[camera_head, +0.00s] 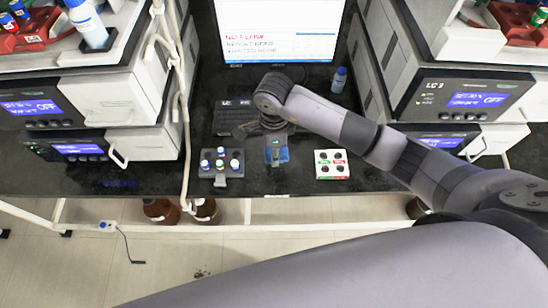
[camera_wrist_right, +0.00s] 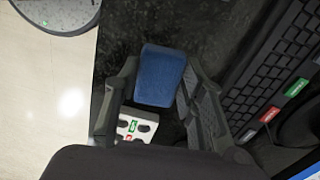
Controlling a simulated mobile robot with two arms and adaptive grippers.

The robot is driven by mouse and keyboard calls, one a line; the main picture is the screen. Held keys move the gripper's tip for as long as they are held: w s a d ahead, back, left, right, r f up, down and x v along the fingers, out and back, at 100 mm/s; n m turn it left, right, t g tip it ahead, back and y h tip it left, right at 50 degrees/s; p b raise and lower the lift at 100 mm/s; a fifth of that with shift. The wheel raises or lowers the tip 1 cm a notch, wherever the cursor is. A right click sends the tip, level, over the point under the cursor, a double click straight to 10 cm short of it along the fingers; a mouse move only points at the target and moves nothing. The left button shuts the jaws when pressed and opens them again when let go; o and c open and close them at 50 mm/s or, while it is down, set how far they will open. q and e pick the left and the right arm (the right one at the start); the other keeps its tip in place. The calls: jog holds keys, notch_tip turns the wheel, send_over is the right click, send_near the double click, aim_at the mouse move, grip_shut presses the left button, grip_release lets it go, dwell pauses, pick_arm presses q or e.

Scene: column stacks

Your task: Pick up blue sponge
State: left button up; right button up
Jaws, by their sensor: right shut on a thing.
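The blue sponge (camera_head: 283,155) is at the middle of the black bench near its front edge, partly hidden by my right gripper (camera_head: 275,141). In the right wrist view the sponge (camera_wrist_right: 158,77) is a blue block between the two dark fingers of my right gripper (camera_wrist_right: 163,80). The right gripper is shut on the sponge from above. Whether the sponge is clear of the bench is hard to tell. My left gripper is not in view.
A vial holder (camera_head: 235,166) stands left of the sponge, a white block with dark holes (camera_head: 331,171) to its right. A keyboard (camera_wrist_right: 280,62) lies close by in the right wrist view. Instrument stacks (camera_head: 115,95) flank the bench; a monitor (camera_head: 280,30) stands behind.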

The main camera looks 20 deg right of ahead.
notch_tip(320, 180, up, 15)
jog(key=b, duration=0.1)
jog(key=shift+f, duration=0.2)
